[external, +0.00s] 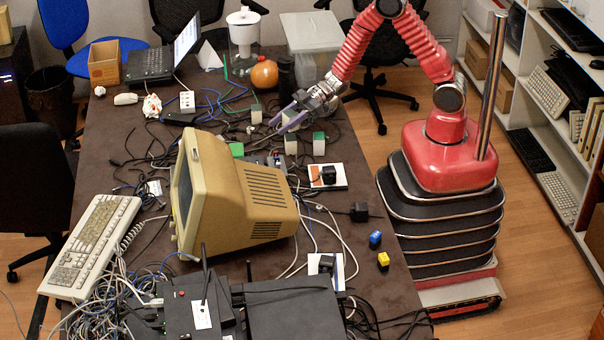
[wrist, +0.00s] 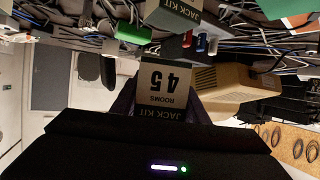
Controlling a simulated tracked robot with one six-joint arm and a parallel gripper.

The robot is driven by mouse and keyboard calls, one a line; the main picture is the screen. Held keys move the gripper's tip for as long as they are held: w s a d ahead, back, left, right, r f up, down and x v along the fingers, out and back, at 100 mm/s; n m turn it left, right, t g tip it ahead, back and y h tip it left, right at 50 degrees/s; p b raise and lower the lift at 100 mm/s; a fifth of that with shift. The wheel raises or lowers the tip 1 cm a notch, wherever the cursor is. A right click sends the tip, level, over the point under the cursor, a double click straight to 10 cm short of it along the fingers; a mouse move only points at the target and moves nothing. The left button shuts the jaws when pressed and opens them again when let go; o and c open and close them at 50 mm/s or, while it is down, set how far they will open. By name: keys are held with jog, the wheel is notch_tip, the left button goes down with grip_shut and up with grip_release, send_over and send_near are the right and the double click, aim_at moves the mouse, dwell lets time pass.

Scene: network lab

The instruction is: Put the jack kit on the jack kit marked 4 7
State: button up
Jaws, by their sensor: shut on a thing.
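My gripper (external: 287,122) is shut on a jack kit, a small pale box. In the wrist view this jack kit (wrist: 165,85) reads "ROOMS 45" upside down, between my purple fingers. In the external view it is held above the cables at the table's back. Another box marked "JACK KIT" (wrist: 178,12) shows at the top of the wrist view; its number is out of view. Similar pale boxes stand near my gripper: one at left (external: 256,115), and two in front (external: 291,143) (external: 319,144). Their labels are too small to read, so I cannot tell which is marked 4 7.
A beige monitor (external: 240,190) stands in front of the boxes. Cables cover much of the table. An orange round thing (external: 264,74) and a dark cylinder (external: 286,73) stand behind. A black adapter lies on a white card (external: 329,177). The table's right front (external: 385,285) has some bare room.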

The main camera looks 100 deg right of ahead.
jog(key=shift+f, duration=2.05)
jog(key=shift+f, duration=0.1)
jog(key=o, duration=1.1)
jog(key=shift+s+d+r, duration=0.25)
jog(key=shift+s+r, duration=0.1)
jog(key=shift+s, duration=0.05)
jog(key=v, duration=1.1)
jog(key=shift+f, duration=0.1)
